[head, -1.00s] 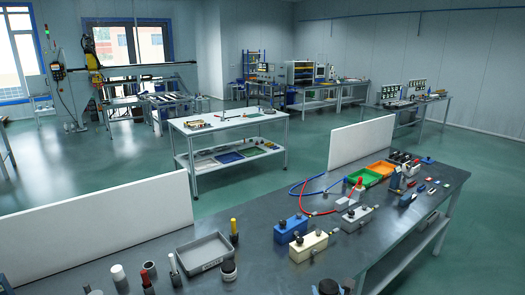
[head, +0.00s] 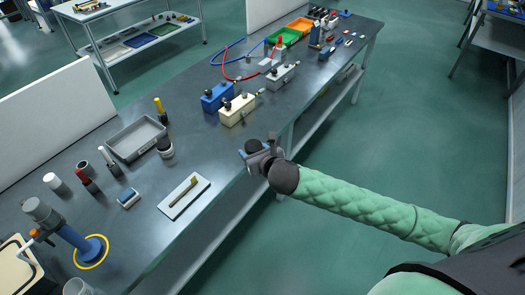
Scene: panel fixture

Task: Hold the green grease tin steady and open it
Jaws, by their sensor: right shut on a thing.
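My right gripper (head: 257,156) is at the front edge of the dark workbench, with its padded green arm coming in from the right. It is shut on a small dark, round-topped thing (head: 252,146) with a bluish part beside it. It is too small and too covered to tell whether this is the grease tin. I cannot make out a green tin elsewhere on the bench. A dark-lidded jar (head: 165,147) stands apart to the left. My left gripper is not in view.
The workbench (head: 190,150) holds a grey tray (head: 136,138), a pale plate with a brush-like tool (head: 184,196), a blue box (head: 217,97), a cream box (head: 237,109) and a blue stand in a yellow ring (head: 85,248). Green and orange bins stand farther back. Bare bench lies left of my gripper.

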